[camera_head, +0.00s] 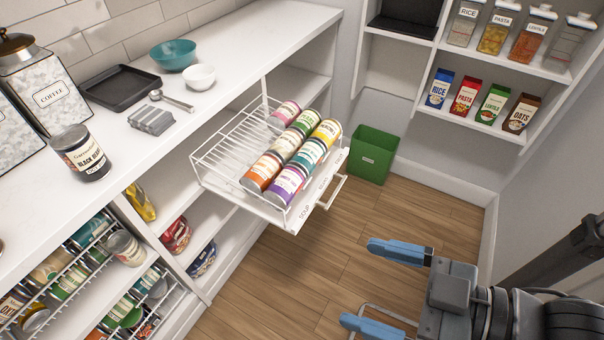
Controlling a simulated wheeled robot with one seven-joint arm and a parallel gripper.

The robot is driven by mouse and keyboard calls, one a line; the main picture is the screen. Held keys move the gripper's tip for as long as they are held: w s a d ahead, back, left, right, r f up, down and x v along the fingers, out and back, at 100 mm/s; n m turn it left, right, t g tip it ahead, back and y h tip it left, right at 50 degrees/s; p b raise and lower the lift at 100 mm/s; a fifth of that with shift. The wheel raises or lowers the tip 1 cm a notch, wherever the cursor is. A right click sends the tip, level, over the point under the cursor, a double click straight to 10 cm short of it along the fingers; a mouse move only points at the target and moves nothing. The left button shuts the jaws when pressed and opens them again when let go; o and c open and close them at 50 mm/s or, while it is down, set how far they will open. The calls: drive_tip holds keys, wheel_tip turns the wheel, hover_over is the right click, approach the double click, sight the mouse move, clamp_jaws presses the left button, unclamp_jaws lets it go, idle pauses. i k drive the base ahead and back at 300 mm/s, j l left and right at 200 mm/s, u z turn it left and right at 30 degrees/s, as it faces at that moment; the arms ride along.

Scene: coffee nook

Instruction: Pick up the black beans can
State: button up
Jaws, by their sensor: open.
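The black beans can (80,153) stands upright on the white counter at the left, with a dark label reading "BLACK BEANS" and a metal top. My gripper (385,288) is at the lower right, over the wooden floor. Its two blue fingers are spread wide with nothing between them. It is well apart from the can, with the pulled-out wire drawer between them in the picture.
The wire drawer (225,158) is pulled out and holds several cans. A green bin (372,155) stands on the floor.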

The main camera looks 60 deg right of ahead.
sight(76, 145)
drive_tip(key=i+z, duration=0.15)
drive_tip(key=z, duration=0.3)
drive_tip(key=i+z, duration=0.1)
drive_tip(key=z, duration=0.35)
drive_tip(key=i+j+z, duration=0.1)
drive_tip(key=z, duration=0.35)
drive_tip(key=j+u, duration=0.1)
drive_tip(key=u, duration=0.35)
drive_tip(key=i+j+u, duration=0.1)
drive_tip(key=u, duration=0.35)
drive_tip(key=j+u, duration=0.1)
drive_tip(key=u, duration=0.35)
drive_tip(key=i+u, duration=0.1)
drive_tip(key=u, duration=0.35)
drive_tip(key=i+u, duration=0.1)
drive_tip(key=u, duration=0.4)
